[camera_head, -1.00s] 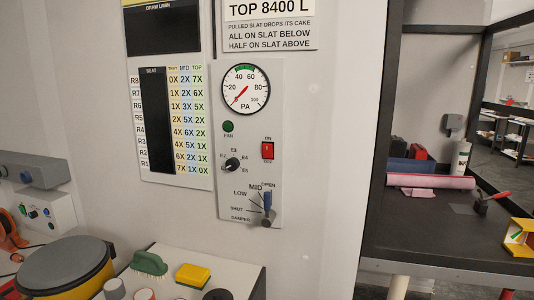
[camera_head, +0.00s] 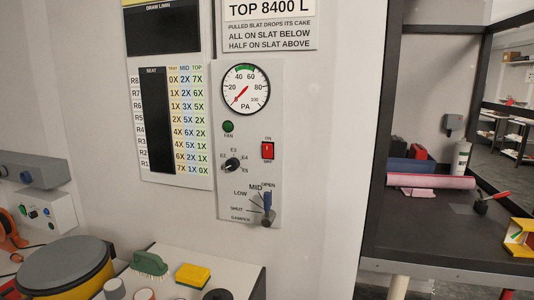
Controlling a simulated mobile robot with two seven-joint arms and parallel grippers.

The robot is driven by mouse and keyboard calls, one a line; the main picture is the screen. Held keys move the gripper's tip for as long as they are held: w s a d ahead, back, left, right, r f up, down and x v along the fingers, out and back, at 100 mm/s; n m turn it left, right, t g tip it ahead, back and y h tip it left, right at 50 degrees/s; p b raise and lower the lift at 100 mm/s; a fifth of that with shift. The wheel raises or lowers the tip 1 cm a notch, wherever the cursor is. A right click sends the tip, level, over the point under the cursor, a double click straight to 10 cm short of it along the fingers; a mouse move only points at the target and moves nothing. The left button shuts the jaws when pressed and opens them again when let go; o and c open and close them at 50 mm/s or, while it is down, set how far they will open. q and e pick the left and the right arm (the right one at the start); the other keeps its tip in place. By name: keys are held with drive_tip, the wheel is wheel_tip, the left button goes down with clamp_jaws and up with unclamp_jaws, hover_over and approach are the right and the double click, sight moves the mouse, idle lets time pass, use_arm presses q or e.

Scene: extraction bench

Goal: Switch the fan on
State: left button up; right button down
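The fan control panel (camera_head: 233,202) is on the wall in the middle of the view. A round green fan button or lamp (camera_head: 228,127) sits below the PA gauge (camera_head: 245,89), whose red needle points to the lower left. A red rocker switch (camera_head: 267,150) is to its right, with ON printed above it. A black rotary knob (camera_head: 232,164) with E-number marks is below. Neither of my grippers shows.
A bench below the panel holds a green brush (camera_head: 149,263), a yellow sponge (camera_head: 192,276) and several cups. A grey-lidded yellow drum (camera_head: 64,270) stands at left. A dark bench (camera_head: 430,236) at right bears a pink roll (camera_head: 431,181). The space before the panel is clear.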

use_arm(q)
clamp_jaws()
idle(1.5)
